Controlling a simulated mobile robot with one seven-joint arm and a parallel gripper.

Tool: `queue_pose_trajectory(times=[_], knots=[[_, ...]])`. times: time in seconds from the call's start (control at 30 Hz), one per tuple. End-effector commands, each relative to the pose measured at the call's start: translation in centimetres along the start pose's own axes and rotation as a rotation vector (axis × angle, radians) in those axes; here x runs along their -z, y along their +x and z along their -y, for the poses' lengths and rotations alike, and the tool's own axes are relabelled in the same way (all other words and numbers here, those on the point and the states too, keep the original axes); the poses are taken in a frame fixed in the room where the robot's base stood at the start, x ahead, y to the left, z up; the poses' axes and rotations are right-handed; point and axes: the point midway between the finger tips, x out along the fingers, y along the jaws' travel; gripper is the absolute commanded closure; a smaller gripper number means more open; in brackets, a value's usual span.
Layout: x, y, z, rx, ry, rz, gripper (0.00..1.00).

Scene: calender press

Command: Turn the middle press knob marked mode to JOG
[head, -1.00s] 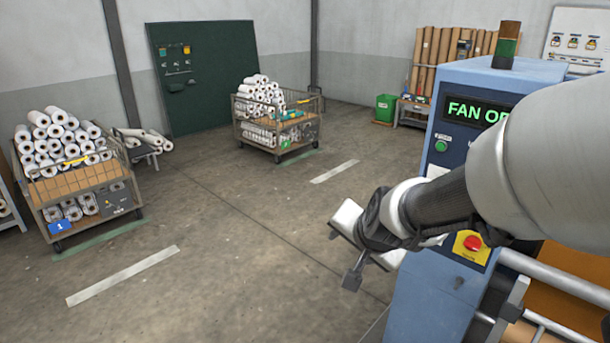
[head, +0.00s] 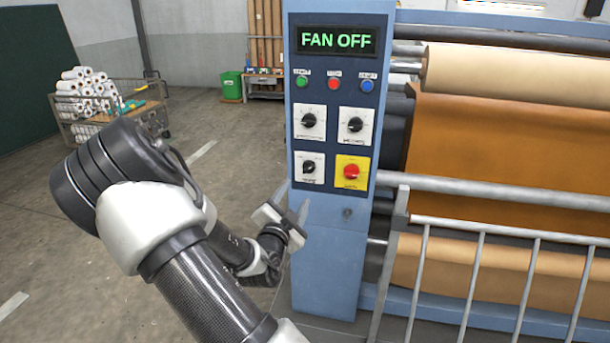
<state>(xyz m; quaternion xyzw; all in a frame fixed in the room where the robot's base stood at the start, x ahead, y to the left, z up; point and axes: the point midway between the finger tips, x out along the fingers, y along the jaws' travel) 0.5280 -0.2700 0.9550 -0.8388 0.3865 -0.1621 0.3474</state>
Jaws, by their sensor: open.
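The blue control panel (head: 330,210) of the press faces me in the head view. It carries three black knobs on white plates: an upper left knob (head: 308,121), an upper right knob (head: 355,125) and a lower left knob (head: 309,167). Their small labels are too blurred to read surely, so I cannot tell which one is marked mode. The pointer positions are also unclear. My gripper (head: 292,202) is open and empty, below and left of the lower left knob, apart from all the knobs. Its fingers point up towards the panel.
A red stop button (head: 351,171) on a yellow plate sits right of the lower left knob. Green (head: 302,81), red (head: 334,83) and blue (head: 367,86) buttons lie under the FAN OFF display (head: 337,40). A metal railing (head: 500,233) stands right.

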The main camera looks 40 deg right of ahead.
Motion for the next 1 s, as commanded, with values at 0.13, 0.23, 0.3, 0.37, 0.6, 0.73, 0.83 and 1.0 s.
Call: queue_pose_trajectory(times=[0.13, 0.23, 0.3, 0.37, 0.6, 0.73, 0.83, 1.0], knots=[[0.0, 3.4, -0.1, 0.0, -0.001, -0.002, 0.5], [0.0, 5.6, -0.1, 0.0, -0.001, -0.001, 0.5], [0.0, 7.2, -0.1, 0.0, -0.002, -0.001, 0.5], [-0.1, 8.4, -0.1, 0.0, -0.002, 0.0, 0.5], [-0.1, 12.3, -0.1, -0.002, -0.001, 0.001, 0.5], [-0.1, 13.3, -0.1, -0.002, -0.001, 0.002, 0.5], [-0.1, 13.6, -0.1, -0.002, -0.001, 0.002, 0.5], [-0.1, 13.7, -0.1, -0.002, -0.001, 0.003, 0.5]])
